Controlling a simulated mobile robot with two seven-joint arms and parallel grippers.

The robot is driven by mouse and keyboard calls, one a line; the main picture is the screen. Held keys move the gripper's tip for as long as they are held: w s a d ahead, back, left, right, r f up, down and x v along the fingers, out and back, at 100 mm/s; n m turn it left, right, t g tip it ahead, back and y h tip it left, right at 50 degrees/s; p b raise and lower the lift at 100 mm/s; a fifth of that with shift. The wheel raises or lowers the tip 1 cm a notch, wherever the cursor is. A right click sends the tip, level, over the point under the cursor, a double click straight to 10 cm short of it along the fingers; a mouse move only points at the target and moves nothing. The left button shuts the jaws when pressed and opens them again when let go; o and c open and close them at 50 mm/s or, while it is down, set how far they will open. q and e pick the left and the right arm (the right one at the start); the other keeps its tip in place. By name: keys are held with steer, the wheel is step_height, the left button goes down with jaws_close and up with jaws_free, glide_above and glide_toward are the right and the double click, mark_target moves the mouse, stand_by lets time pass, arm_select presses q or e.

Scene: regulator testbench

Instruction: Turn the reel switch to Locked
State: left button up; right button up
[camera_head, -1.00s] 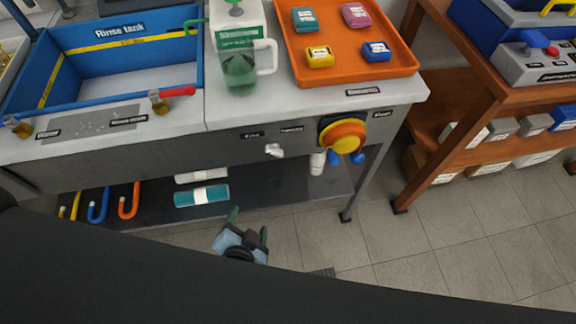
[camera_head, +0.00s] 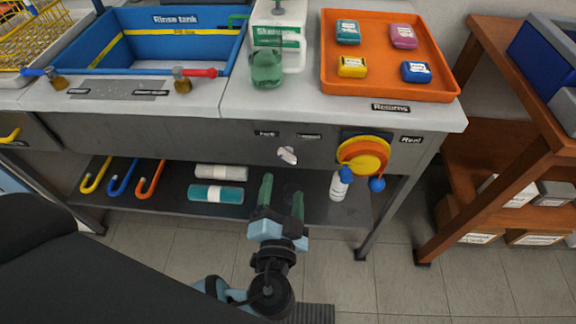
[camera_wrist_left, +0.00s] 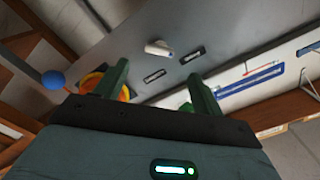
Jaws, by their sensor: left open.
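The reel switch is a small white knob (camera_head: 287,155) on the grey bench front, and it also shows in the left wrist view (camera_wrist_left: 158,47). A small dark label (camera_head: 266,133) sits above it to the left and another (camera_head: 309,136) above it to the right. Their text is too small to read surely, and I cannot tell which one the knob is set to. My left gripper (camera_head: 282,188) has its two green fingers open and empty, below the knob in the head view. In the wrist view the knob lies beyond the fingertips (camera_wrist_left: 158,72), apart from them. My right gripper is out of view.
The yellow and orange reel (camera_head: 362,155) with blue knobs is right of the switch. A white bottle (camera_head: 339,187) stands on the lower shelf (camera_head: 300,208), with rolls (camera_head: 215,194) and hooks to the left. An orange tray (camera_head: 390,90) is on the bench top.

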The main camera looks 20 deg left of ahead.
mark_target(287, 160)
arm_select(q)
steer(key=shift+x, duration=3.9)
steer(key=c, duration=1)
